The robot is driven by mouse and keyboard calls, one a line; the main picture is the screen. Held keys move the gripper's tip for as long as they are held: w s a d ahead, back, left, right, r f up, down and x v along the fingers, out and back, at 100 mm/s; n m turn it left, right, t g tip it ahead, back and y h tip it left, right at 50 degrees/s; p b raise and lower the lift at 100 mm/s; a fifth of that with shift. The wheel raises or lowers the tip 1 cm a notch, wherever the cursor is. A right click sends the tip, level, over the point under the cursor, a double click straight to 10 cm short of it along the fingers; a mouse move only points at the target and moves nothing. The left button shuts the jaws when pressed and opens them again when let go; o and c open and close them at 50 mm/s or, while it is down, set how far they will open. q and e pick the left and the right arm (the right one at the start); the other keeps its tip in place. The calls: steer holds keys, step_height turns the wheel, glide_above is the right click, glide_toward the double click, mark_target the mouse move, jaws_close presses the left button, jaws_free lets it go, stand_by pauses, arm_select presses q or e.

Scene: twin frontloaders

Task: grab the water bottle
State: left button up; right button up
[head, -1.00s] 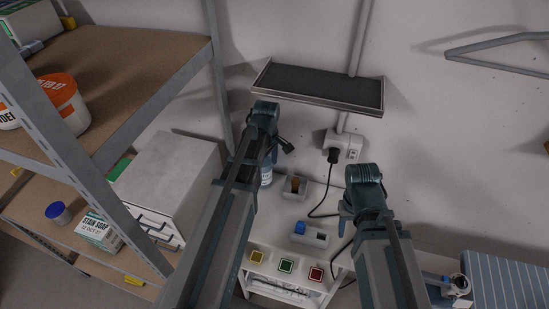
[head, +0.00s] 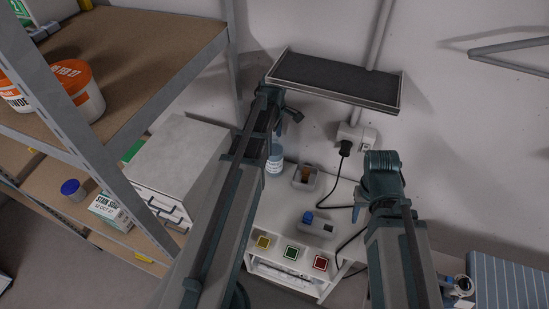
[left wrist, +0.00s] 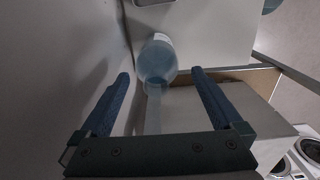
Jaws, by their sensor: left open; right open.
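The water bottle (head: 275,160) is translucent blue with a pale label. It stands upright on the white cabinet, partly hidden behind my left arm in the head view. The left wrist view shows the bottle (left wrist: 157,58) beyond and between the blue fingertips of my left gripper (left wrist: 160,74). That gripper is open, and nothing is clasped in it. In the head view my left gripper is mostly hidden by its own wrist. My right gripper (head: 358,212) is at the cabinet's right side, open, with only a blue finger part showing.
The white cabinet (head: 262,222) also carries a grey holder (head: 306,178), a grey block with a blue part (head: 318,225) and coloured buttons. A black wall shelf (head: 335,82) hangs above. A metal rack (head: 150,45) and a grey drawer box (head: 180,150) stand left.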

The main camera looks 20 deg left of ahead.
mark_target(274, 152)
arm_select(q)
steer(key=shift+f+b, duration=1.15)
steer(key=shift+b, duration=0.05)
steer(key=shift+f, duration=0.1)
steer(key=f+b, duration=0.5)
steer(key=shift+w+a, duration=0.1)
steer(key=shift+w, duration=0.15)
jaws_close()
